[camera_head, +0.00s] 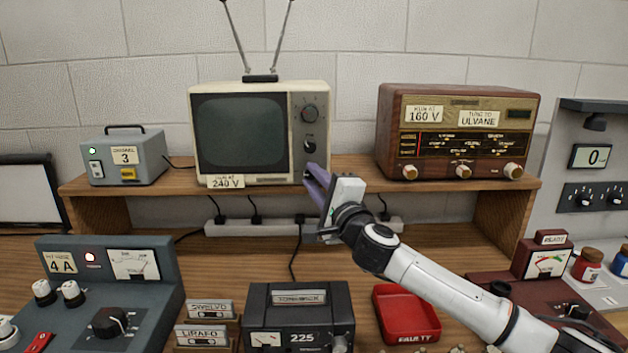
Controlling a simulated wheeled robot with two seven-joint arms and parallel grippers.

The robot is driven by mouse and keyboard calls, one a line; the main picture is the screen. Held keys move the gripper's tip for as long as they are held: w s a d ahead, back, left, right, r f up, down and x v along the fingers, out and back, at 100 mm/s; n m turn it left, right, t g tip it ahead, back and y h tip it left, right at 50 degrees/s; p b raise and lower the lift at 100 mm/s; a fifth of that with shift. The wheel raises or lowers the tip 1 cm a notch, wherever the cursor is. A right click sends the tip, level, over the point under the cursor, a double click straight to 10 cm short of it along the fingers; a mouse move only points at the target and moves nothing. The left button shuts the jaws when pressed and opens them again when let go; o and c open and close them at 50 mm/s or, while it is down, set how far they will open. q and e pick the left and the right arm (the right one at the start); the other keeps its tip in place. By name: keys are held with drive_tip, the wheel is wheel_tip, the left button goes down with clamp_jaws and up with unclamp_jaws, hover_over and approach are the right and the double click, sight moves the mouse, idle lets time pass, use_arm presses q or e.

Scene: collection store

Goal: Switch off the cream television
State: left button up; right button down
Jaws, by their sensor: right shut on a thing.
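The cream television (261,133) stands on the wooden shelf at the upper middle, with two antenna rods on top. Its screen is dark grey-green and shows no picture. A "RUN AT 240 V" label is at its lower left. Its right-hand panel has an upper dial (309,114) and a lower knob (310,146). My right gripper (314,175) reaches in from the lower right, its purple fingers at the panel's lower end, just below that knob. It is shut on a small control of the television, which the fingers hide. My left gripper is not in view.
A grey channel box (124,158) with a green light stands left of the television, a wooden radio (457,132) right of it. A power strip (240,228) with plugs and cables lies under the shelf. The bench holds consoles, a black unit (297,312) and a red tray (405,314).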

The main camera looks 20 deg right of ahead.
idle(0.4)
drive_tip(key=c, duration=1.6)
unclamp_jaws()
drive_tip(key=shift+o, duration=0.2)
drive_tip(key=s+d+f, duration=0.1)
drive_tip(key=s, duration=0.9)
